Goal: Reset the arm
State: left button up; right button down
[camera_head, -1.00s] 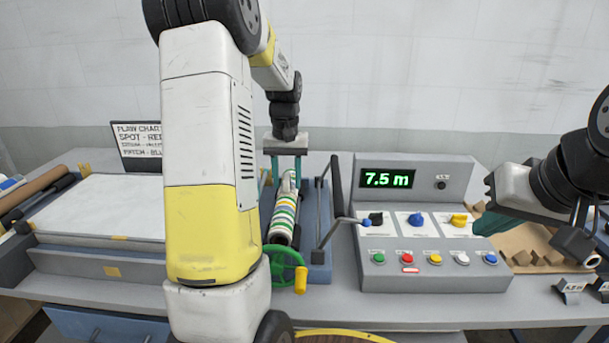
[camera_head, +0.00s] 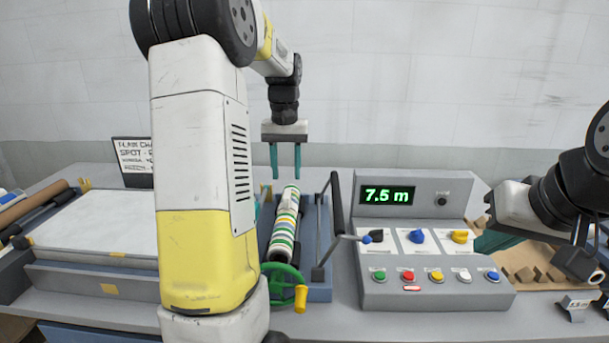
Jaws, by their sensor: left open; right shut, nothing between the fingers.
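My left gripper (camera_head: 285,160) hangs fingers down above the back end of the striped roll (camera_head: 285,225). It is open and empty, with its two teal fingers apart and clear of the roll. The roll lies in a blue cradle (camera_head: 319,235) behind a green handwheel (camera_head: 284,285) with a yellow knob. My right gripper (camera_head: 486,240) is at the right, beside the control panel. Its teal fingers point left and down, partly hidden behind the panel edge, and it holds nothing.
The grey control panel (camera_head: 430,268) reads 7.5 m and carries knobs and several coloured buttons. A crank lever (camera_head: 338,205) rises between cradle and panel. A white sheet bed (camera_head: 100,222) and a sign (camera_head: 135,158) are at the left. A brown tray (camera_head: 535,270) lies at the right.

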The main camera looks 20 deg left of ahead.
dwell(0.4)
pick_arm(q)
jog(key=shift+s+d+r, duration=0.25)
jog(key=s+d+r+m+t, duration=0.1)
jog(key=s+d+t, duration=0.1)
jog(key=s+d, duration=0.2)
jog(key=s+d+r+m+t+h, duration=0.1)
jog(key=s+d, duration=0.3)
jog(key=s, duration=0.7)
jog(key=s+d+r+m+t+h, duration=0.1)
jog(key=s+d+t, duration=0.2)
jog(key=s, duration=0.4)
jog(key=shift+s+d+m, duration=0.25)
jog(key=shift+d+m, duration=0.05)
jog(key=shift+d, duration=0.35)
